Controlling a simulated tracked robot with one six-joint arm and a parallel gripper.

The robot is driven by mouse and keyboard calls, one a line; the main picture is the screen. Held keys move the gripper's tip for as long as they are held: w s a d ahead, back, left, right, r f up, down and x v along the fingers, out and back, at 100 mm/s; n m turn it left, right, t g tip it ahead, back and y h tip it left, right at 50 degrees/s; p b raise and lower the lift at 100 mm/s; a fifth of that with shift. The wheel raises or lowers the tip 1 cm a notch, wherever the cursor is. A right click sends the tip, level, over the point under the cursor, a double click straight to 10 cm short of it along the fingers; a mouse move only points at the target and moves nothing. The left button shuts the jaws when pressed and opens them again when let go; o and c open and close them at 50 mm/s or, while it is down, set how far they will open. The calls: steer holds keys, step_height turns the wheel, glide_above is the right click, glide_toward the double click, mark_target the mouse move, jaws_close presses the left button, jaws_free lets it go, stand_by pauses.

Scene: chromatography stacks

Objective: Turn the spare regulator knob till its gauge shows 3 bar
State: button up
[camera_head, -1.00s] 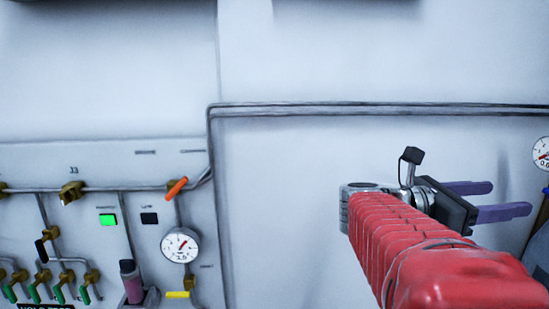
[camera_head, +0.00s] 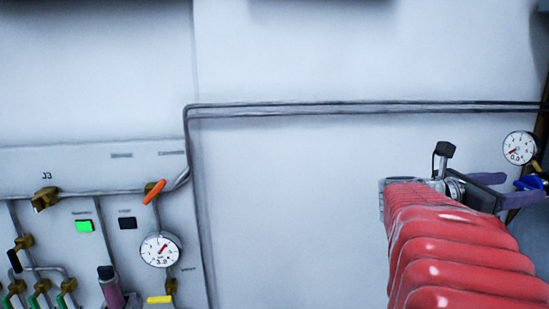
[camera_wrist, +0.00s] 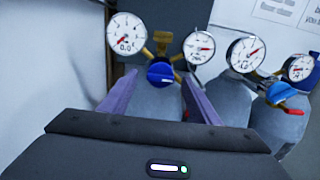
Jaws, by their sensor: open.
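A brass regulator with a blue knob (camera_wrist: 160,73) stands straight ahead in the wrist view. Its left gauge (camera_wrist: 126,34) reads 0.0. Its right gauge (camera_wrist: 199,47) has small figures that I cannot read. No label tells me whether it is the spare one. My gripper (camera_wrist: 160,88) is open and empty. Its purple fingers lie to either side of the blue knob in the picture, and the knob looks beyond their tips. In the head view the 0.0 gauge (camera_head: 520,148) and the blue knob (camera_head: 530,183) show at the right edge, by my gripper (camera_head: 507,187).
A second regulator to the right has two gauges (camera_wrist: 245,53), a blue knob (camera_wrist: 281,93) and a red handle. Grey cylinders (camera_wrist: 225,98) stand below. A white wall (camera_wrist: 60,60) lies on the left. A panel gauge (camera_head: 160,250) and valves show left in the head view.

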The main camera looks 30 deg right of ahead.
steer(key=shift+s+d, duration=0.3)
steer(key=shift+d, duration=0.3)
steer(key=shift+c, duration=0.2)
